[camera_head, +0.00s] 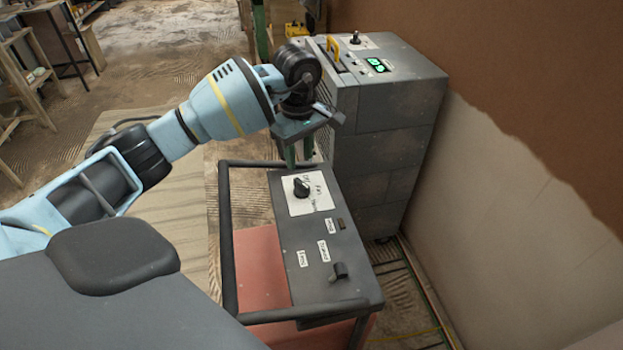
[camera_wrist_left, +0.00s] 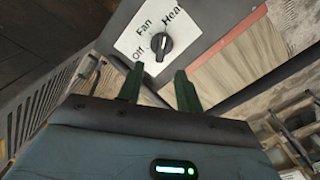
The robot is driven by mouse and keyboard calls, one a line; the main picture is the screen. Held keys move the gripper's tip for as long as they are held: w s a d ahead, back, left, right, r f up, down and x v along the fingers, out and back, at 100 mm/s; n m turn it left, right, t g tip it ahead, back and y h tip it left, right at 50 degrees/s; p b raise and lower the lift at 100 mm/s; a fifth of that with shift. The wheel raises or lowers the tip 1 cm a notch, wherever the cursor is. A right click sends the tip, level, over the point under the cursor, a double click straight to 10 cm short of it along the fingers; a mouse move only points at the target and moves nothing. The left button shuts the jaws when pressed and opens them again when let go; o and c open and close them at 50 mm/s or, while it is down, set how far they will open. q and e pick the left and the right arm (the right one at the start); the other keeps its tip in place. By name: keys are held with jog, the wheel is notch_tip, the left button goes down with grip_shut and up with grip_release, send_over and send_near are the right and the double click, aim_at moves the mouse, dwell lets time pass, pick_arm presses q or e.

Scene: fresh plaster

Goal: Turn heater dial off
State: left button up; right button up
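The heater (camera_head: 322,228) has a dark grey top panel and a reddish body inside a dark tube frame. Its black dial (camera_head: 302,187) sits on a white plate at the far end of the panel. In the left wrist view the dial (camera_wrist_left: 161,45) is beside the labels Off, Fan and a partly cut "Hea". Its grip stands nearly upright in that picture, off the Off label; the exact setting is unclear. My left gripper (camera_head: 300,153) points down just beyond the dial, apart from it. Its green fingers (camera_wrist_left: 157,90) are open and empty. My right gripper is not in view.
A tall grey machine (camera_head: 385,130) with a green display and yellow handle stands behind the heater, close to my left gripper. A second black knob (camera_head: 339,271) is at the panel's near end. A brown and pale wall (camera_head: 530,190) bounds the right side.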

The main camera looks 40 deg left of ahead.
aim_at(300, 182)
pick_arm(q)
jog(key=shift+r, duration=0.1)
jog(key=shift+s, duration=0.2)
jog(key=shift+f, duration=0.55)
notch_tip(300, 182, down, 7)
jog(key=shift+w+r, duration=0.1)
jog(key=shift+r, duration=0.05)
grip_shut()
